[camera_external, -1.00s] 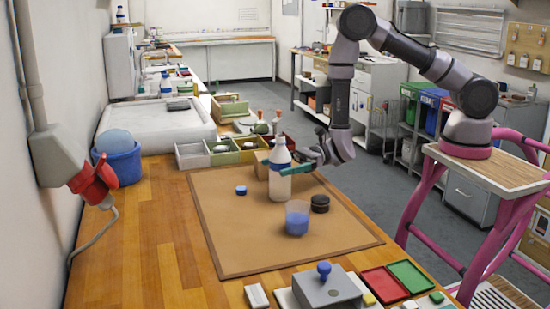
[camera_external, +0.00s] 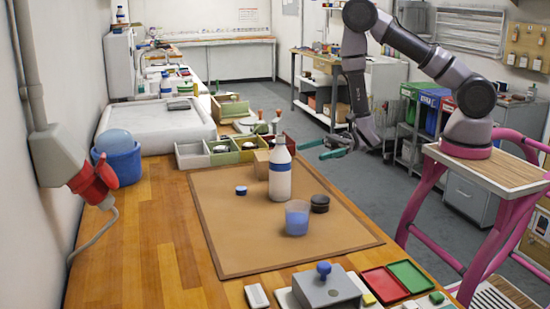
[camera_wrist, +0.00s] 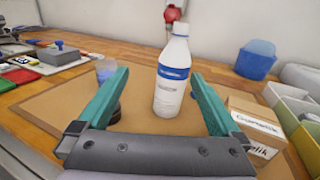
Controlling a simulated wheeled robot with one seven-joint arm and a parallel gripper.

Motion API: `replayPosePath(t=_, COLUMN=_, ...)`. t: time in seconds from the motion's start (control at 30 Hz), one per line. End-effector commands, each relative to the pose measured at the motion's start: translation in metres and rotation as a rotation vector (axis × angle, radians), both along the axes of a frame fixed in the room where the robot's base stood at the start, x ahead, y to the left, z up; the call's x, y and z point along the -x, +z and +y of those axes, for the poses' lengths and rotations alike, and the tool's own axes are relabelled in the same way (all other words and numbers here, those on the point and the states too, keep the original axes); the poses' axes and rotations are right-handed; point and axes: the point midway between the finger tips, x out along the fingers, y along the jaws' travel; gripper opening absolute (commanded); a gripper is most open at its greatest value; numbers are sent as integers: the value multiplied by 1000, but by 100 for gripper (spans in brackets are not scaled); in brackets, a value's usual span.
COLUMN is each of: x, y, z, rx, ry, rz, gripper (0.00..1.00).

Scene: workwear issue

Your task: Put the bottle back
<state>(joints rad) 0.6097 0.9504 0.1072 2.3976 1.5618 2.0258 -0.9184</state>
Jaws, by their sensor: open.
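A white bottle (camera_external: 280,175) with a blue band stands upright on the brown mat (camera_external: 235,240). It also shows in the wrist view (camera_wrist: 171,75), ahead of my gripper and between the lines of its fingers. My gripper (camera_external: 325,148) is open and empty, to the right of the bottle and apart from it. Its two green fingers (camera_wrist: 155,95) show in the wrist view. A cup with blue contents (camera_external: 297,218) stands in front of the bottle. A blue cap (camera_external: 241,190) and a dark round lid (camera_external: 320,203) lie on the mat.
Open compartment boxes (camera_external: 222,152) and a cardboard box (camera_external: 262,162) stand behind the bottle. A blue bucket (camera_external: 120,165) is at the left. A grey block with a blue knob (camera_external: 325,288) and red and green trays (camera_external: 384,285) are at the front. The mat's left front is clear.

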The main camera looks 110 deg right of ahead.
Motion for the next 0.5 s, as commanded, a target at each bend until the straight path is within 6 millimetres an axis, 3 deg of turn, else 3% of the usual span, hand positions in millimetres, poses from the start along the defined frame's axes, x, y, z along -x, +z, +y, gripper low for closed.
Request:
replayPosePath(t=0.17, x=9, y=83, z=75, rx=119, ry=338, rz=-99, gripper=100)
replayPosePath(t=0.3, x=45, y=136, z=136, rx=278, ry=639, rz=-154, gripper=100)
replayPosePath(t=0.5, x=117, y=180, z=191, rx=590, ry=999, rz=-197, gripper=100)
